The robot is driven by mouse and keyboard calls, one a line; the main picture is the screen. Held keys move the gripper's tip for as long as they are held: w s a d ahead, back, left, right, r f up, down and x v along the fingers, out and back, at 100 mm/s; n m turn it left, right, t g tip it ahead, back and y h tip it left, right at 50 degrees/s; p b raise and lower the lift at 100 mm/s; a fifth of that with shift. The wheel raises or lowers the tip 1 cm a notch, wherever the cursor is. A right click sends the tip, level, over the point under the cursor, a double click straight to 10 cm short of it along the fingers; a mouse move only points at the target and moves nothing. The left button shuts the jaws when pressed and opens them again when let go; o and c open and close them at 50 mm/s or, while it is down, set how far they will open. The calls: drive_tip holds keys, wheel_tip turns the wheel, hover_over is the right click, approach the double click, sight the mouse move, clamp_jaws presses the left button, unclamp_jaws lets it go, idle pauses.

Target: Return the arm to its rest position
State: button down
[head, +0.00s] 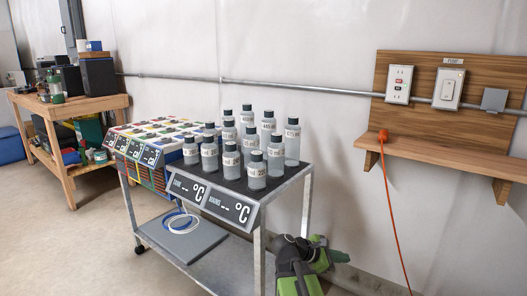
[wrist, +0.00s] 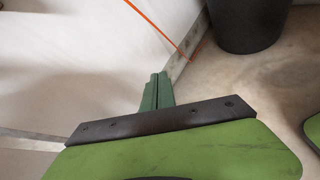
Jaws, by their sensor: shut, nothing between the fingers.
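My gripper (wrist: 158,90) shows in the wrist view as two dark green fingers pressed together, with nothing between them. It points towards the foot of the white wall and the floor. In the head view my green and black arm is at the bottom, right of the metal cart (head: 258,250), with my gripper (head: 340,256) pointing right, close to the wall. It is apart from the cart's bottles.
Several capped bottles (head: 257,172) stand on the cart's dark top. A wooden shelf (head: 450,165) with an outlet is on the wall at right. An orange cord (head: 396,215) hangs from it; it also crosses the wrist view (wrist: 155,27), near a dark bin (wrist: 248,22).

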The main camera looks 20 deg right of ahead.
drive_tip(key=w+a+f+m+y+p, duration=0.1)
drive_tip(key=a+f+m+y, duration=0.3)
drive_tip(key=a, duration=0.8)
drive_tip(key=a+f+m+y, duration=0.3)
drive_tip(key=a+m+y, duration=0.15)
drive_tip(key=a, duration=0.65)
drive_tip(key=w+a+f+m+y+p, duration=0.1)
drive_tip(key=a+f+m+y, duration=0.3)
drive_tip(key=a, duration=0.8)
wheel_tip(320, 180, up, 38)
drive_tip(key=p, duration=3.7)
drive_tip(key=shift+r+t+p, duration=0.25)
drive_tip(key=shift+t+p, duration=0.1)
drive_tip(key=shift+t, duration=0.05)
drive_tip(key=shift+s+m, duration=0.1)
drive_tip(key=shift+m, duration=0.15)
drive_tip(key=shift+d, duration=0.1)
